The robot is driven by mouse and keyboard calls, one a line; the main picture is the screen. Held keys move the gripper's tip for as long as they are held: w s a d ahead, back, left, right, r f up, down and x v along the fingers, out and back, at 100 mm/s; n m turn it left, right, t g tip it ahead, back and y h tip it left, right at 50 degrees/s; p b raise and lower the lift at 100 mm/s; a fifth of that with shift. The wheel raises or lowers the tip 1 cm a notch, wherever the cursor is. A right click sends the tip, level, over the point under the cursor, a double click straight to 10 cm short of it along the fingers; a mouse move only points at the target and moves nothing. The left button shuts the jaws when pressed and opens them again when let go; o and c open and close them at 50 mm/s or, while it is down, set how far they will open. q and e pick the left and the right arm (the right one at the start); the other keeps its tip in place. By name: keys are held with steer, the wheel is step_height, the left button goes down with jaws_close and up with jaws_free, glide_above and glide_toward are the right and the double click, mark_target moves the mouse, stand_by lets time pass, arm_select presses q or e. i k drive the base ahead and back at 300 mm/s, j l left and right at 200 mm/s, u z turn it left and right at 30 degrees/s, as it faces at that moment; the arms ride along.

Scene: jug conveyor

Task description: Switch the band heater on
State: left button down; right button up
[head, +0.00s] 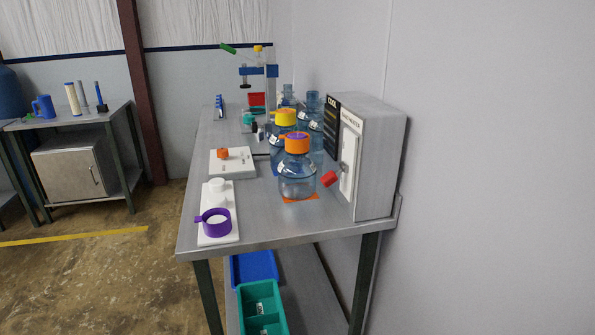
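A grey cabinet (380,165) stands at the right edge of the steel table, against the wall. Its front bears a white panel (349,160) with small lettering above it, too small to read surely; I take it for the band heater. A red-ended lever (330,179) sticks out from the panel, tilted down toward the left. A black sign reading COOL (333,122) is beside the panel. Neither of my grippers is in view, and nothing touches the lever.
A yellow-topped jug (285,117) and others are behind. The table's front (270,230) is clear.

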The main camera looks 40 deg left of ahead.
mark_target(330, 177)
steer(key=j+u, duration=0.15)
steer(key=j, duration=1.65)
